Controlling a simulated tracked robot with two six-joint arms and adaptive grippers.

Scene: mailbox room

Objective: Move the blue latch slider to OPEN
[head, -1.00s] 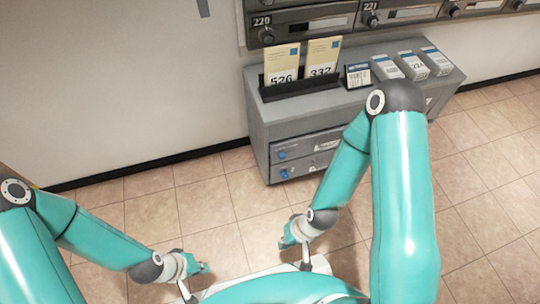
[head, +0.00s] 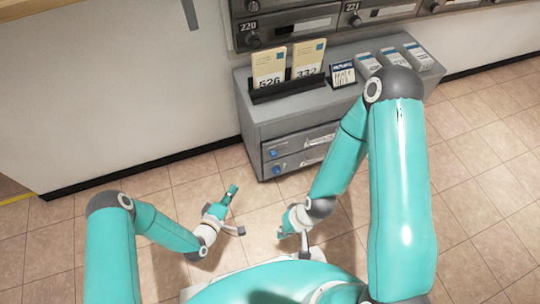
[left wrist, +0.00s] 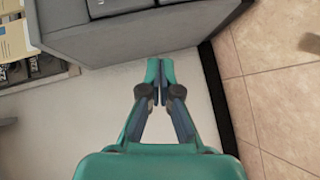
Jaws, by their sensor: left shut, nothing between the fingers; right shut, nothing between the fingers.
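The grey cabinet (head: 256,110) has two drawer fronts with small blue fittings, an upper one (head: 273,153) and a lower one (head: 276,170). I cannot tell from their size which is the latch slider, and no OPEN marking is readable. My left gripper (head: 232,189) is shut and empty, in front of and left of the drawers, apart from them. In the left wrist view its closed fingertips (left wrist: 160,66) point toward the cabinet's grey side (left wrist: 125,40); no blue fitting shows there. My right gripper (head: 281,234) is shut and empty, low in front of the cabinet.
Mail pieces (head: 286,68) stand in a black rack on the cabinet top, beside a small card (head: 342,74) and several white boxes (head: 391,59). Mailboxes (head: 290,28) hang above. A white wall (head: 110,90) is to the left. Tiled floor (head: 130,182) in front is clear.

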